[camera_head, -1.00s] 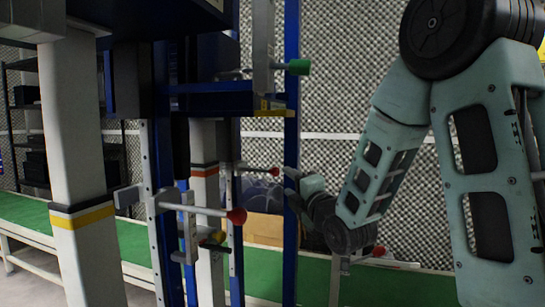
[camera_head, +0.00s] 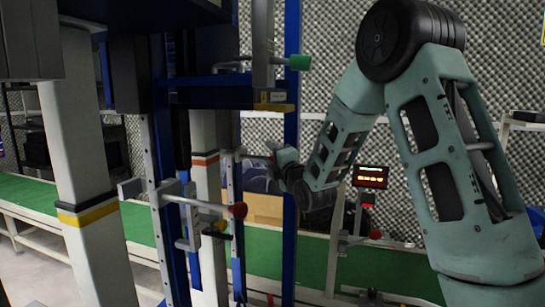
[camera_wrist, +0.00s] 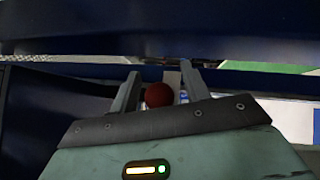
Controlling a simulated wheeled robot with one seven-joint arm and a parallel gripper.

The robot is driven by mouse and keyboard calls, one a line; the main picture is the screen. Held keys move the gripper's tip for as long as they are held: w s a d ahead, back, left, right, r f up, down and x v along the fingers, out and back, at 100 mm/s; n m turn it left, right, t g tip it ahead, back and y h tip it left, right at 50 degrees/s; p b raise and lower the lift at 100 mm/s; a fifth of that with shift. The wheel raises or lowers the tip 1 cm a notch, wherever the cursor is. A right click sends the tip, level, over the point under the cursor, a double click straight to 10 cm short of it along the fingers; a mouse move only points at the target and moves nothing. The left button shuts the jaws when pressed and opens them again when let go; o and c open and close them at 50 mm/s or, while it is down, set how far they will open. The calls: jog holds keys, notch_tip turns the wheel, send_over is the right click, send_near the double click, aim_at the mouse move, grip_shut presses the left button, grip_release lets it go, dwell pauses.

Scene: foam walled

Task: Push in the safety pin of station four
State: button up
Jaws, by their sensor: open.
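In the wrist view a red ball knob (camera_wrist: 158,95) sits between the two fingers of my gripper (camera_wrist: 160,70). The fingers stand apart on either side of it; I cannot tell whether they touch it. In the head view my gripper (camera_head: 272,149) is at the rear frame by the orange-banded post (camera_head: 205,160), where its knob is hidden by the gripper. A nearer rod with a red knob (camera_head: 238,210) sticks out to the right, beside the yellow-banded post (camera_head: 86,213). No station number is readable.
A green knob (camera_head: 299,62) sticks out higher up. A blue upright (camera_head: 291,110) stands close to my wrist. A green conveyor (camera_head: 375,275) runs behind, with a small red display (camera_head: 370,176) by it. A cardboard box (camera_head: 262,208) is behind the frame.

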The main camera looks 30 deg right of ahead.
aim_at(262, 158)
grip_shut()
jog(key=w+a, duration=0.1)
jog(key=w+a+b, duration=0.1)
jog(key=w, duration=0.1)
jog(key=shift+w+a, duration=0.2)
jog(key=shift+a, duration=0.2)
grip_release()
